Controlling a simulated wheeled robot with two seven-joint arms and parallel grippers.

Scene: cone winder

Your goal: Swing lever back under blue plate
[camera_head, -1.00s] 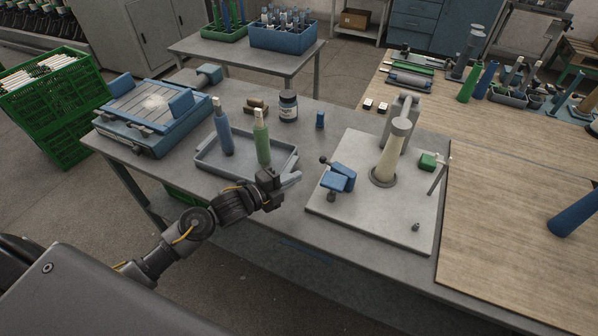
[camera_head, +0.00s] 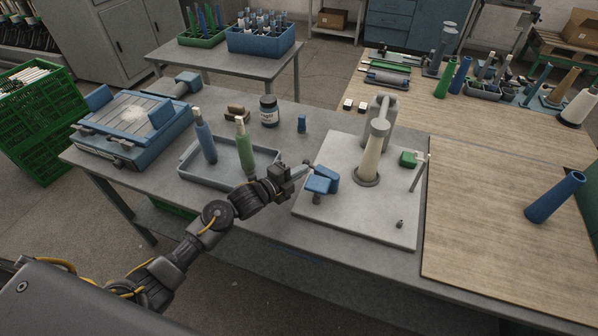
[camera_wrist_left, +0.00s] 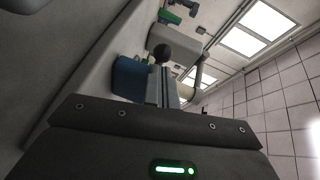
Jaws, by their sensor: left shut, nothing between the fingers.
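The blue plate (camera_head: 318,185) is a small two-part blue piece on a post, at the left of the grey base board (camera_head: 345,225). The lever's dark ball knob (camera_wrist_left: 163,52) shows in the left wrist view just beyond my fingertips, with the blue plate (camera_wrist_left: 130,78) to its left. In the head view my left gripper (camera_head: 302,170) is shut and empty, just left of and slightly above the blue plate. Its fingers mostly hide the knob and lever arm there. I cannot tell whether the fingers touch the knob. My right gripper is out of view.
A cream cone (camera_head: 371,160) stands on the base board before a grey arm. A grey tray (camera_head: 190,170) with a blue and a green cone lies under and left of my forearm. A dark jar (camera_head: 269,111) and a small blue block (camera_head: 302,124) stand behind.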

